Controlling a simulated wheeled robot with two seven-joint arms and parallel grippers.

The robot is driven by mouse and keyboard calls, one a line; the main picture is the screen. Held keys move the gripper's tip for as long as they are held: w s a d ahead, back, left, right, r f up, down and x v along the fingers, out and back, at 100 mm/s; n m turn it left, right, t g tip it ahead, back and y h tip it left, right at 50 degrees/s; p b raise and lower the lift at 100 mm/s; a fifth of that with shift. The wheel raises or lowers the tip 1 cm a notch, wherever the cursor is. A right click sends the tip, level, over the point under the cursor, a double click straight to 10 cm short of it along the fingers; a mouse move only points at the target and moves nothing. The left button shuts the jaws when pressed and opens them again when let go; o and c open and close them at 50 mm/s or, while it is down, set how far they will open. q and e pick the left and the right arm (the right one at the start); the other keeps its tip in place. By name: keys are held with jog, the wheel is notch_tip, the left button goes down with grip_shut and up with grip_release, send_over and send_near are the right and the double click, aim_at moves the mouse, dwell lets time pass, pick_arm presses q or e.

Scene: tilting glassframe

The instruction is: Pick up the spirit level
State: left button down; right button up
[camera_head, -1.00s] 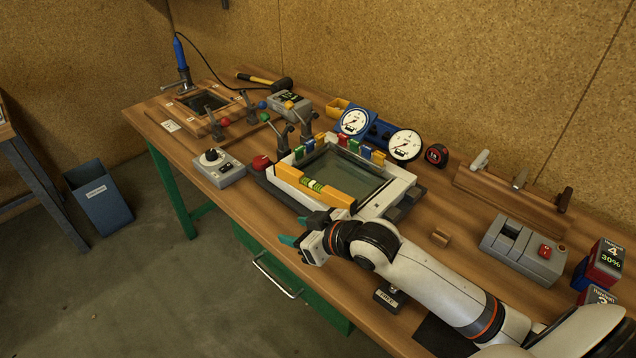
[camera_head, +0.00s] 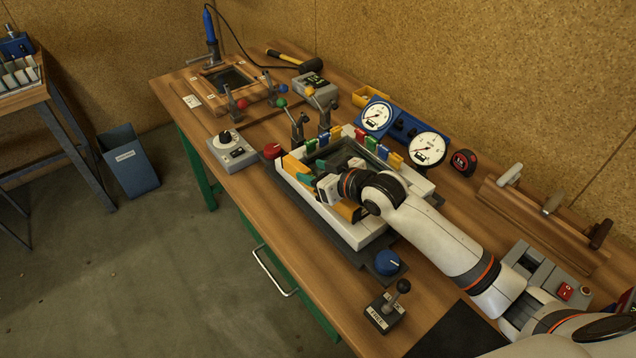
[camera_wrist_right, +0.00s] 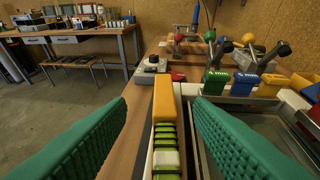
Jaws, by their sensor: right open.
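The orange-yellow spirit level (camera_head: 294,166) with its green vial lies along the near edge of the white glass frame (camera_head: 342,229). My right gripper (camera_head: 308,181) is over the level and hides its middle. In the right wrist view the level (camera_wrist_right: 164,100) runs lengthwise between the two green ribbed fingers (camera_wrist_right: 160,125). The fingers are open, with one on each side of the level and a visible gap to both. My left gripper is not in view.
A red knob (camera_head: 272,151), a grey control box (camera_head: 232,150), a blue knob (camera_head: 387,262) and a small joystick (camera_head: 386,309) stand around the frame. The bench's front left strip is clear.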

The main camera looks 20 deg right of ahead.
aim_at(304, 169)
jog(key=shift+w+f, duration=0.3)
jog(key=shift+w, duration=0.1)
jog(key=shift+f+p+x, duration=0.15)
jog(key=shift+p+x, duration=0.2)
jog(key=shift+x, duration=0.8)
jog(key=shift+f+p+x, duration=0.15)
jog(key=shift+p+x, duration=0.2)
jog(key=shift+x, duration=0.8)
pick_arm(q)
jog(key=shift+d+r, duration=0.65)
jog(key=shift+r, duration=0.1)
pick_arm(e)
jog(key=shift+s+d, duration=0.1)
jog(key=shift+d, duration=0.05)
jog(key=shift+r, duration=0.1)
grip_shut()
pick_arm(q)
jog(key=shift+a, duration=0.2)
